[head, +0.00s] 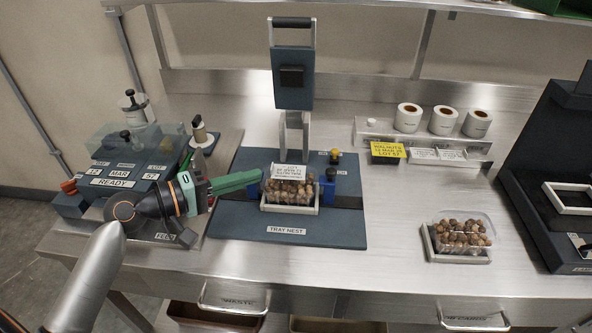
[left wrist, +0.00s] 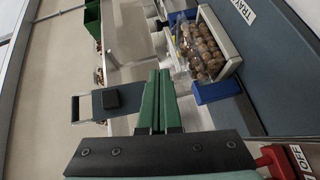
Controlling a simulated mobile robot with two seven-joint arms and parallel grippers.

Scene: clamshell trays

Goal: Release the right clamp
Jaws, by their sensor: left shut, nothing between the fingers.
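A clear clamshell tray of brown nuts (head: 290,193) with a white label sits in the tray nest (head: 240,222), a dark blue board. The right clamp (head: 327,191) is a blue block close against the tray's right side; a blue part (left wrist: 181,17) beyond the tray in the left wrist view appears to be it. Another blue clamp block (left wrist: 214,92) is at the tray's left side. My left gripper (head: 257,177), with green fingers, is shut and empty (left wrist: 158,76) above the left edge of the tray, across from the right clamp. My right gripper is not in view.
A press with a dark head (head: 292,75) stands behind the nest. A second nut tray (head: 458,236) lies to the right. Label rolls (head: 442,121) and a yellow sign (head: 388,151) are at the back right. A date stamp station (head: 110,182) is at left.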

